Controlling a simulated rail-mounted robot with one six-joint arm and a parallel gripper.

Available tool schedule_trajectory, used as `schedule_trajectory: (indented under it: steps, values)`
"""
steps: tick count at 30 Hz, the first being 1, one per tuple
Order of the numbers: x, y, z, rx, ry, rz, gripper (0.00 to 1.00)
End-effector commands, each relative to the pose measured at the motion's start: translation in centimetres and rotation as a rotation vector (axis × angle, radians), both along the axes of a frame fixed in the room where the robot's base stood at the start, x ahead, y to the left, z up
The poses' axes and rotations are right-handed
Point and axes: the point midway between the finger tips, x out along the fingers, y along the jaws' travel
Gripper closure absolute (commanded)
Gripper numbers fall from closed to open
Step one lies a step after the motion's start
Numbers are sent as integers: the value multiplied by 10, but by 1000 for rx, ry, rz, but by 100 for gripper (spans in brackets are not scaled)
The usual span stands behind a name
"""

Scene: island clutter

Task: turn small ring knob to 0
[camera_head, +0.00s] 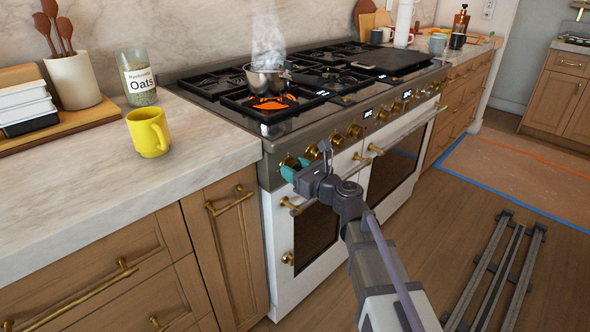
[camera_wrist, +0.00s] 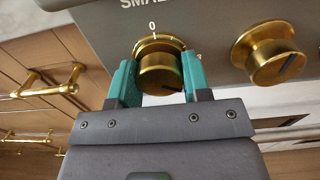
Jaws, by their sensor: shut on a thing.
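The small ring knob (camera_wrist: 160,75) is a round brass knob on the stove's grey front panel. In the wrist view a "0" mark and part of the word "SMALL" show above it. A dark pointer line on the knob points to the lower right, away from the 0. My gripper (camera_wrist: 158,82) has its two teal fingers on either side of the knob, shut on it. In the head view my gripper (camera_head: 293,167) is at the left end of the stove's knob row and mostly hides the knob.
Another brass knob (camera_wrist: 265,52) sits close on the right. A steaming pot (camera_head: 264,80) stands over a glowing orange burner (camera_head: 272,102). A yellow mug (camera_head: 148,133) and an oats jar (camera_head: 138,78) stand on the counter at left. Brass handles project from the oven and cabinets.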

Motion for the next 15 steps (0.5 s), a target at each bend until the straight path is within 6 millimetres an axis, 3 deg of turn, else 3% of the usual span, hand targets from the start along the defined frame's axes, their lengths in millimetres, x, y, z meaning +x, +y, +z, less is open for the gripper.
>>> schedule_trajectory:
  steps: [15]
  values:
    - [0, 0, 0, -102, -110, 0, 80]
